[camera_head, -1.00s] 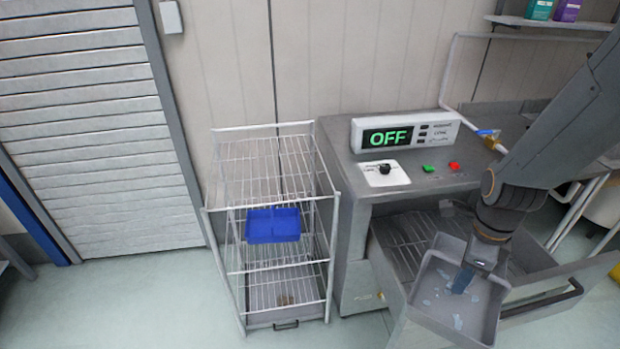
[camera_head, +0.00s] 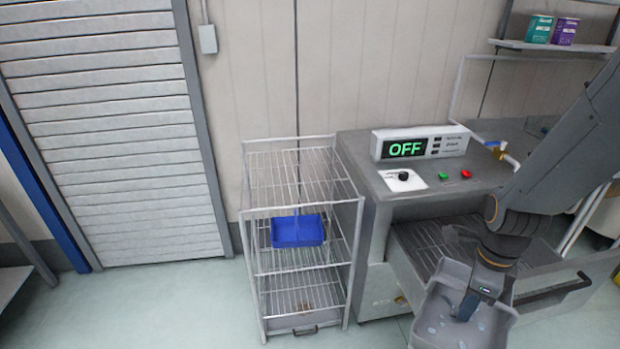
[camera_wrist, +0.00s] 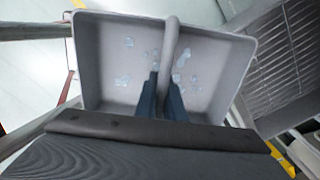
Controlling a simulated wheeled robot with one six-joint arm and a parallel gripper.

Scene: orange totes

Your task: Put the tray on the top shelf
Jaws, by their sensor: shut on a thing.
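The grey tray (camera_head: 440,328) is in the lower right of the head view, with several small pale bluish pieces on its floor. My gripper (camera_head: 466,306) reaches down into it. In the wrist view my gripper (camera_wrist: 163,100) is shut on the bar across the middle of the tray (camera_wrist: 105,62). The tray is held in front of the machine's open drawer. The wire shelf rack (camera_head: 300,240) stands to the left of the machine. Its top shelf (camera_head: 297,178) looks empty. A blue bin (camera_head: 297,231) sits on the shelf below it.
The machine (camera_head: 382,222) shows OFF on its display (camera_head: 404,149). Its wire-floored drawer (camera_head: 425,235) is pulled out, with a dark handle (camera_head: 555,290). A wall shelf (camera_head: 550,47) holds two boxes. The floor (camera_head: 170,310) left of the rack is clear.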

